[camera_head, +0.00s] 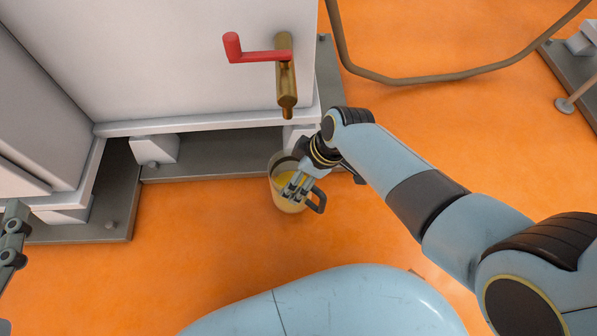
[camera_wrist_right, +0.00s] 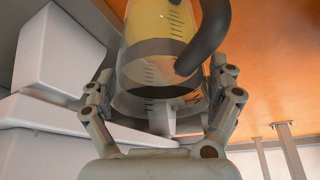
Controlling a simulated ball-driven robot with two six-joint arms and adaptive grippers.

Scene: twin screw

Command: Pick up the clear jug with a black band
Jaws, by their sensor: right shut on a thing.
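The clear jug (camera_head: 279,200) has a dark band, a dark handle and yellow contents. It is in the middle of the head view, just below and in front of the brass spout. In the right wrist view the jug (camera_wrist_right: 160,60) shows measuring marks, and its band lies between my fingers. My right gripper (camera_head: 297,187) is shut on the jug, with its fingers on either side of the body. Whether the jug touches the floor I cannot tell. Part of my left gripper (camera_head: 13,240) shows at the left edge of the head view; its fingertips are unclear.
A brass tap (camera_head: 287,80) with a red handle (camera_head: 255,56) juts from the white cabinet (camera_head: 160,60). The grey base (camera_head: 215,155) runs under the cabinet. A brown hose (camera_head: 430,80) lies at upper right. The orange floor (camera_head: 180,235) in front is clear.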

